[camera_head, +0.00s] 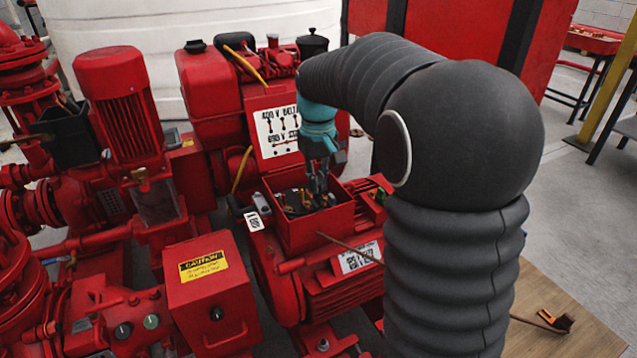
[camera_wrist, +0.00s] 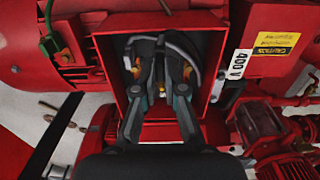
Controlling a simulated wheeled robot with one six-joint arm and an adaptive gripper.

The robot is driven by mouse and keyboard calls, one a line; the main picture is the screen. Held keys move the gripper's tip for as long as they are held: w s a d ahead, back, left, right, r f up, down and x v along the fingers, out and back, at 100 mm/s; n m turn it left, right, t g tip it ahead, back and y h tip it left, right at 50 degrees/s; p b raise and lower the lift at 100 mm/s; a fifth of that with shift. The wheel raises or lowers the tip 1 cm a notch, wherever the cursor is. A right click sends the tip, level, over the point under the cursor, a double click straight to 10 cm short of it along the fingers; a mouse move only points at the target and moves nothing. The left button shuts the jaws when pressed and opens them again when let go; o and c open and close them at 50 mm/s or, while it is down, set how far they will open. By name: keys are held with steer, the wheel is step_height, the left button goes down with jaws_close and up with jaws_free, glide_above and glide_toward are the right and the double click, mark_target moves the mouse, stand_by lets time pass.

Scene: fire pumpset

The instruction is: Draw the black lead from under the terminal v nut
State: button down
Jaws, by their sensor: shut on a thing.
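The open red terminal box (camera_head: 328,222) sits on top of the red motor, with dark leads and small orange and brass-coloured parts inside. My gripper (camera_head: 317,185) reaches down into it from above. The wrist view shows both fingers of my gripper (camera_wrist: 161,84) inside the box (camera_wrist: 108,62), shut on a dark lead that I take for the black lead. A black-grey lead (camera_wrist: 190,47) curves along the box's upper right inside. The fingers and shadow hide the grip point and most of the terminals. I cannot tell which nut is terminal V.
A connection chart (camera_head: 278,132) stands behind the box. A 400 V tag (camera_wrist: 238,64) hangs close beside it. A red caution box (camera_head: 212,290) and pump parts crowd the left. A thin brown rod or cable (camera_head: 350,248) passes the box's front. A wooden board (camera_head: 575,305) lies at lower right.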

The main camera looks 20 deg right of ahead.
steer(key=shift+r, duration=1.9)
